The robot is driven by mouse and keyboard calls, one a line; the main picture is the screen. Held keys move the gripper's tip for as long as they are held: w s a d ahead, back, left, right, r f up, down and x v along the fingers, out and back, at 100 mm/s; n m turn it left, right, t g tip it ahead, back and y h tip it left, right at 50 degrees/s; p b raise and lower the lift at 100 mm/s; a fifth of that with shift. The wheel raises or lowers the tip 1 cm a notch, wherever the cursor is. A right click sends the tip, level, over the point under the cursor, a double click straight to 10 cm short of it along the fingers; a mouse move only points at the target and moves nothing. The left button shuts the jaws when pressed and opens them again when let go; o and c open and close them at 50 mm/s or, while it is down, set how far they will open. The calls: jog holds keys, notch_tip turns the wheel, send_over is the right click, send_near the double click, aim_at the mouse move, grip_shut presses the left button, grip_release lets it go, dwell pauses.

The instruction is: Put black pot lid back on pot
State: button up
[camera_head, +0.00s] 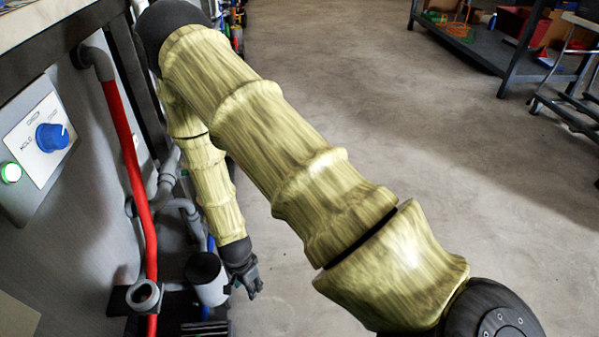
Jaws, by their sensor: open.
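My gripper (248,287) hangs low at the end of my arm, left of the picture's middle, above or beside the floor. Its fingers are small and dark, and it looks open with nothing in it. I cannot make out a pot or a black pot lid for certain. A white cylinder with a black round top (205,267) stands just left of my gripper, among the pipes. I cannot tell whether it is the pot or part of the machine, nor whether the gripper touches it.
On the left is a grey tank wall with a control panel (38,137), a blue knob (51,137) and a red pipe (133,180). Grey pipes run below. A dark shelf (470,47) with items stands at the upper right. The concrete floor (330,80) between is clear.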

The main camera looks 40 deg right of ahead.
jog(key=s+d+f+n, duration=0.1)
jog(key=s+f+n, duration=0.1)
jog(key=s+n, duration=1.3)
jog(key=s, duration=0.7)
jog(key=shift+s+f+y, duration=0.25)
jog(key=shift+f+y, duration=0.05)
jog(key=shift+f, duration=0.1)
jog(key=shift+d, duration=0.1)
jog(key=shift+c, duration=0.9)
